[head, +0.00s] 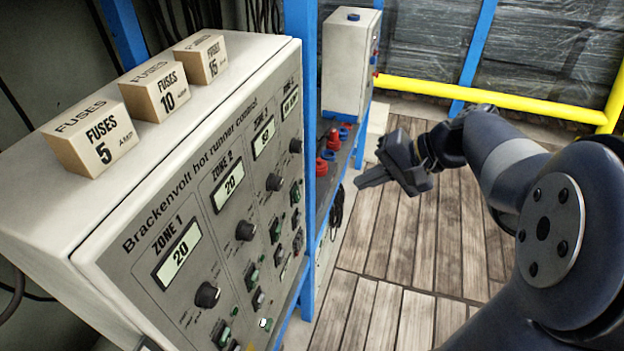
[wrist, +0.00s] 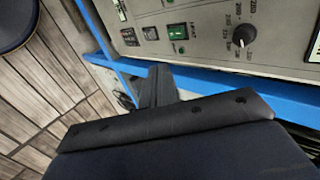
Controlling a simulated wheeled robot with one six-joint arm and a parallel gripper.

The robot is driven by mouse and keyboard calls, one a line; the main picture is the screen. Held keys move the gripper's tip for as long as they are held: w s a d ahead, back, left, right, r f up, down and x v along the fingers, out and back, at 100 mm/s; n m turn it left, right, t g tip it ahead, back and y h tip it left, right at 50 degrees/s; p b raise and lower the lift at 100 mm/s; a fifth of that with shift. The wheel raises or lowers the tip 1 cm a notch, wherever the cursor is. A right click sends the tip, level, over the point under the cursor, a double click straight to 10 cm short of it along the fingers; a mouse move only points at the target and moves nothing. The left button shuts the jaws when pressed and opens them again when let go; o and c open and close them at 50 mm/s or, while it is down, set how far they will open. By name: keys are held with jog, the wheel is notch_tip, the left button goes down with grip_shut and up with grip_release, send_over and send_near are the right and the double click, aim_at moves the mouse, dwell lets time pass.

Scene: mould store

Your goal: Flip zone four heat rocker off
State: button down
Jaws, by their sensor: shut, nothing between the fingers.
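The grey hot runner control panel fills the left of the head view. Its zone four column, farthest from me, has a display (head: 290,102), a knob (head: 296,146) and small switches (head: 296,192) below it. The zone four heat rocker is too small to single out or read there. My gripper (head: 360,183) is shut and empty, to the right of the panel and apart from it. In the wrist view my shut fingers (wrist: 160,74) lie below the panel edge; a green rocker (wrist: 177,31) and a black knob (wrist: 244,36) show above them.
Three fuse boxes (head: 158,92) stand on top of the cabinet. A blue frame post (head: 300,60) rises beside the panel's far edge. A smaller grey box (head: 348,60) and red and blue fittings (head: 332,140) are beyond. A yellow rail (head: 480,97) crosses the back; plank floor is clear.

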jog(key=shift+s, duration=0.1)
dwell(0.3)
jog(key=p, duration=0.2)
send_near(297, 195)
jog(key=d+f+x, duration=0.1)
jog(key=x, duration=0.6)
jog(key=shift+s+f, duration=0.2)
jog(key=shift+f, duration=0.15)
